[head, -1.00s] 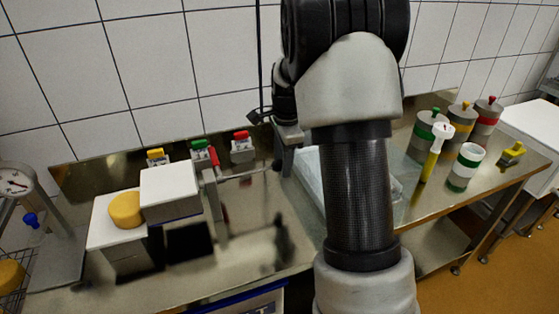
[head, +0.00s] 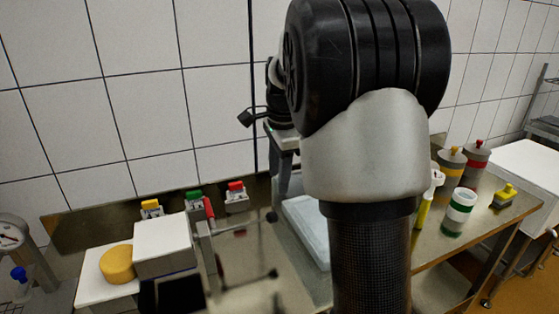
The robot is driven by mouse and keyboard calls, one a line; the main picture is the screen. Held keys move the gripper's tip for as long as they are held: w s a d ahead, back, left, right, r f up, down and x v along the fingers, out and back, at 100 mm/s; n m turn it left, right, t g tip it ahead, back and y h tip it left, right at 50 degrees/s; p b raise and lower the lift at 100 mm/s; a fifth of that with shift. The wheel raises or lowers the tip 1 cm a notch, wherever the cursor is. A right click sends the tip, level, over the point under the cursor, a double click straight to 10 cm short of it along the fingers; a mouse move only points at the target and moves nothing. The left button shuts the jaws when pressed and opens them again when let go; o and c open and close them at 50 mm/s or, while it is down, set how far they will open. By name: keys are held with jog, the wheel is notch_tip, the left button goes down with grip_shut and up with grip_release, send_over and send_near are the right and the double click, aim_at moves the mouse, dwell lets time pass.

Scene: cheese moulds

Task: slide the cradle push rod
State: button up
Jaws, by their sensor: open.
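The push rod (head: 238,225) is a thin metal rod with a dark round knob at its right end. It runs right from an upright metal bracket (head: 207,250) beside a white block (head: 165,247). A yellow cheese (head: 117,263) sits on a lower white surface to the left of that block. My gripper (head: 284,188) points down, a little above and right of the knob, and appears apart from it. It is open and nothing shows between its fingers. My arm hides part of the gripper and the bench behind it.
Yellow, green and red-topped devices (head: 236,197) stand along the back of the steel bench. A pale tray (head: 305,228) lies right of the rod. Banded moulds (head: 459,213) and a yellow-handled item (head: 503,196) stand at the right. A dial gauge (head: 12,236) is far left.

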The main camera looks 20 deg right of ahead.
jog(key=shift+s+r, duration=0.15)
jog(key=shift+r, duration=0.75)
jog(key=shift+s+r, duration=0.15)
jog(key=shift+r, duration=0.75)
